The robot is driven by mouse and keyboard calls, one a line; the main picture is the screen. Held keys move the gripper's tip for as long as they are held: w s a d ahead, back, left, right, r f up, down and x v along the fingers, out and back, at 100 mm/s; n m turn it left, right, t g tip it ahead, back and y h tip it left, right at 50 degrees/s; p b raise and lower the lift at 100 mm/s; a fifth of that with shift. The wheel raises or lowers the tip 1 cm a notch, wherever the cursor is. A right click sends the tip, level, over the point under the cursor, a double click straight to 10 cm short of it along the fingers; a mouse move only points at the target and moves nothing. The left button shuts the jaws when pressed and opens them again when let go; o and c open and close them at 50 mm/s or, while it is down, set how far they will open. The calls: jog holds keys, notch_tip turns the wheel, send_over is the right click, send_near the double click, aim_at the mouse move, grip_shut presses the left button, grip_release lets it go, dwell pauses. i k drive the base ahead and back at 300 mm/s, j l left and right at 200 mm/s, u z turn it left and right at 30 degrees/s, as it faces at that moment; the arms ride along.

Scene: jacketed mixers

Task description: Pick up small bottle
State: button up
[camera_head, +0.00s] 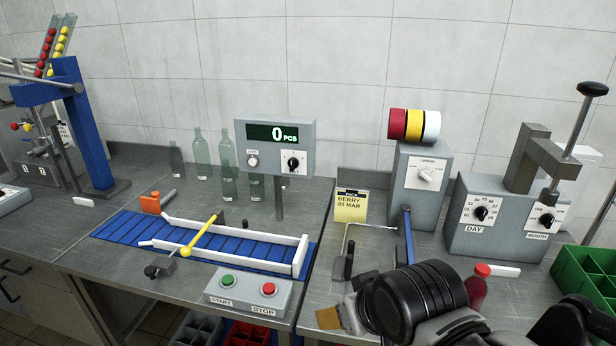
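Several clear greenish glass bottles stand upright at the back of the left bench. The small bottle (176,159) is the leftmost and is shorter than the tall bottles (227,158) to its right. Another short glass bottle (256,188) is partly hidden behind the counter display's post. My gripper (345,314) is low in the picture at the front of the right bench, well apart from the glass bottles. My black wrist covers much of it, so its opening and any content cannot be made out.
A blue conveyor (205,238) with white rails and a yellow bar lies before the bottles. The counter display (275,147) stands beside them. A red bottle (477,291) stands right of my wrist. Label machines (505,222) and a green crate (585,285) are at right.

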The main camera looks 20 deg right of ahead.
aim_at(475, 285)
jog(key=k+l+z, duration=0.1)
jog(key=z, duration=0.25)
jog(key=l+z, duration=0.15)
jog(key=z, duration=0.2)
jog(key=k+l+z, duration=0.1)
jog(key=z, duration=0.2)
jog(key=k, duration=0.5)
